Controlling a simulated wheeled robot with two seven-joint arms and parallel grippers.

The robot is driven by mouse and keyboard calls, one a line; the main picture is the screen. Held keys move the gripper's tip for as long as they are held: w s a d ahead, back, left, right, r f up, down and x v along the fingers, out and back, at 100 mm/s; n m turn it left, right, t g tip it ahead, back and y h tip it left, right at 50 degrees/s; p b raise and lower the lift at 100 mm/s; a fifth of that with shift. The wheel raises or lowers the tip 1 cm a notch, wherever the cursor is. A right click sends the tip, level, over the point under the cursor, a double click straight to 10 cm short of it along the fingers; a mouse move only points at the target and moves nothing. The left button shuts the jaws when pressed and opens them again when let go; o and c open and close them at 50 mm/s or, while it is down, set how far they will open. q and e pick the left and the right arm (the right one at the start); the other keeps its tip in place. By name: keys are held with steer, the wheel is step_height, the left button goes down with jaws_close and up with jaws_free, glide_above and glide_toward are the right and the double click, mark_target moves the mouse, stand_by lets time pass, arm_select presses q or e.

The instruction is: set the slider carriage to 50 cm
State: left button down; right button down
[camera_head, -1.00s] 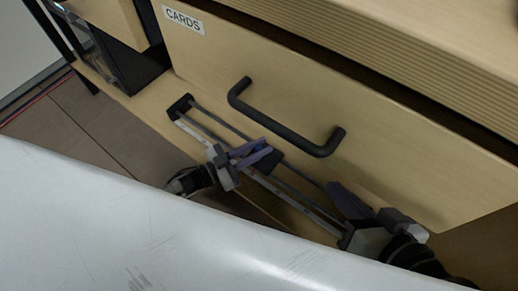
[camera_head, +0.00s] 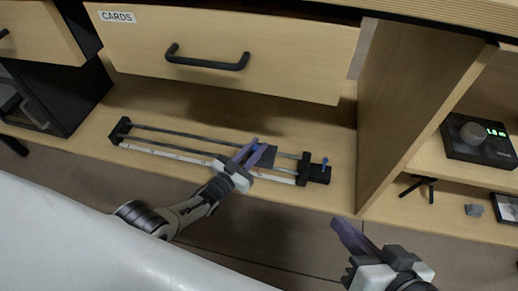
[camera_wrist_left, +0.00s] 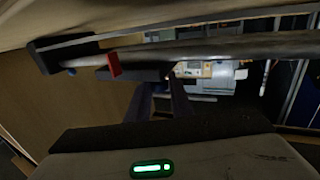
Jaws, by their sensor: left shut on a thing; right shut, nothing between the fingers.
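The slider lies on the wooden shelf, with two dark rails (camera_head: 185,135) and a white scale strip (camera_head: 165,152) along its front. The dark carriage (camera_head: 267,157) sits on the rails, right of their middle. My left gripper (camera_head: 255,153) is shut on the carriage, its purple fingers partly covering it. A blue knob (camera_head: 325,164) stands on the right end block. In the left wrist view a red pointer (camera_wrist_left: 114,64) shows beside a rail. The scale numbers are too small to read. My right gripper (camera_head: 350,236) is shut and empty, apart from the slider, at the lower right.
A drawer labelled CARDS (camera_head: 220,50) with a black handle (camera_head: 207,63) hangs above the slider. A wooden divider (camera_head: 410,110) stands to its right. Beyond it are a black device with a knob (camera_head: 480,140) and a small tripod (camera_head: 420,186). A white surface (camera_head: 60,240) fills the lower left.

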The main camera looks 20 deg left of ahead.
arm_select(q)
steer(key=shift+d, duration=0.35)
steer(key=c, duration=1.6)
jaws_free()
